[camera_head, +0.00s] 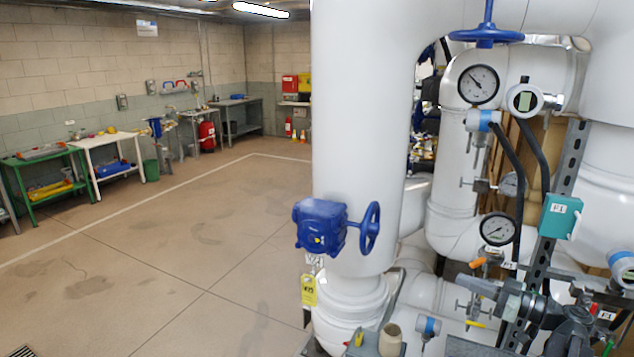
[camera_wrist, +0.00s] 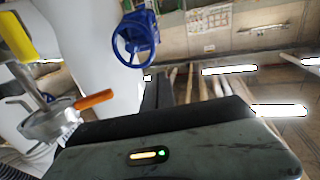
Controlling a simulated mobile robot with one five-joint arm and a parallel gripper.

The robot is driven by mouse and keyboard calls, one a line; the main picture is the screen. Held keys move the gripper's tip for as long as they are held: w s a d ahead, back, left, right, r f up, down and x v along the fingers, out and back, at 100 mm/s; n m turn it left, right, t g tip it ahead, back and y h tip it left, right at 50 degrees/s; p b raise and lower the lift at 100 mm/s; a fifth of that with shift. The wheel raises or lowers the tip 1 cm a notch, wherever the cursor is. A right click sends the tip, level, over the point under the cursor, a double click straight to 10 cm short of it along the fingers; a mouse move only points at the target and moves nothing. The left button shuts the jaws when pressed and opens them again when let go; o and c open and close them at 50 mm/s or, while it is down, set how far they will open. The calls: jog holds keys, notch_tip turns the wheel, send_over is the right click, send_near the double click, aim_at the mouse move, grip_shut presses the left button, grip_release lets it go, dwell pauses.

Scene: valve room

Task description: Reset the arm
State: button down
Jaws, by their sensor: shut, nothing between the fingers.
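My gripper (camera_head: 470,284) is at the lower right of the head view, in front of the white pipes, its dark fingers pointing left. It is shut and empty. My arm runs from it to the lower right corner. A small orange-handled valve (camera_head: 477,263) is close above the fingers in the head view; an orange handle (camera_wrist: 93,99) shows left of my dark gripper body in the wrist view. Whether the gripper touches the pipework I cannot tell.
A blue valve with a handwheel (camera_head: 369,228) sits on the thick white pipe (camera_head: 362,110). Gauges (camera_head: 497,229), cables and a teal box (camera_head: 560,216) crowd the right. The floor (camera_head: 170,260) at left is open, with benches (camera_head: 115,150) along the wall.

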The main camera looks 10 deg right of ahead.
jog(key=w+a+f+n+g+y, duration=0.1)
jog(key=w+a+f+g, duration=0.15)
jog(key=a, duration=0.75)
jog(key=w+a+f+n+g+y, duration=0.1)
jog(key=w+a+f+n+g, duration=0.2)
jog(key=a, duration=0.6)
jog(key=w+a+f+g, duration=0.2)
jog(key=w+a+g, duration=0.15)
jog(key=a, duration=0.65)
jog(key=s+a+f+g+h, duration=0.25)
jog(key=a+f, duration=0.25)
jog(key=a, duration=0.3)
jog(key=s+a+f+g+h, duration=0.25)
jog(key=a+f, duration=0.35)
jog(key=a, duration=0.3)
jog(key=s+d+f+m+h, duration=0.1)
jog(key=d+f+m+h, duration=0.4)
jog(key=d+m+h, duration=0.2)
jog(key=shift+s+d+m+g+h, duration=0.35)
jog(key=shift+d+m, duration=0.85)
jog(key=shift+m, duration=0.8)
